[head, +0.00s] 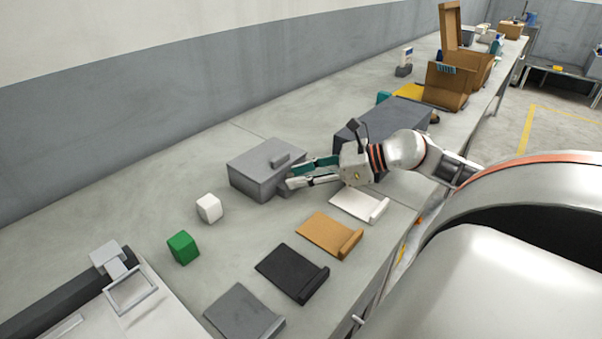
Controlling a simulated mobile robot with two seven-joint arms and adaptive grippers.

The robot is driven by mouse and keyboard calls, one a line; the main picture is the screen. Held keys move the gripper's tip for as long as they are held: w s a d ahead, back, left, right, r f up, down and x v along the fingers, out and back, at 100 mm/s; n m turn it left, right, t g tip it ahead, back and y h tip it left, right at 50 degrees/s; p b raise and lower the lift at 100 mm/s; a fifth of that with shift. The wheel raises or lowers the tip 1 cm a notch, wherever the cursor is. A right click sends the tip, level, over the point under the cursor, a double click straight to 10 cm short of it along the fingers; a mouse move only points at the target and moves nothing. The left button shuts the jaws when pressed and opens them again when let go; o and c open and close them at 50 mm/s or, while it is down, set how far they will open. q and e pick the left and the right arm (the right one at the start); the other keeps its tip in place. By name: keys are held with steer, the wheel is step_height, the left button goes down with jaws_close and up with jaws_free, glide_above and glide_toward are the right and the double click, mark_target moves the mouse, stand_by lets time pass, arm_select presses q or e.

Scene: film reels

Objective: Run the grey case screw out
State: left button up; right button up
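The grey case (262,178) is a box standing on the long bench, with a small raised grey block (280,160) on its lid. My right gripper (291,177) reaches in from the right, its fingertips at the case's right side. Its two fingers show a gap between them. A small grey part (284,189) juts from the case's side at the fingertips; I cannot tell whether it is the screw or whether the fingers hold it. My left gripper is not in view.
White (352,202), orange (325,232), black (286,270) and grey (238,308) flat plates line the bench's front. A white block (209,207) and green block (183,247) lie left. A dark grey box (400,117) and cardboard boxes (447,85) stand behind my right arm.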

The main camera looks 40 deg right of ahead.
steer(key=shift+r, duration=0.1)
steer(key=shift+v, duration=4)
steer(key=shift+s+d, duration=0.1)
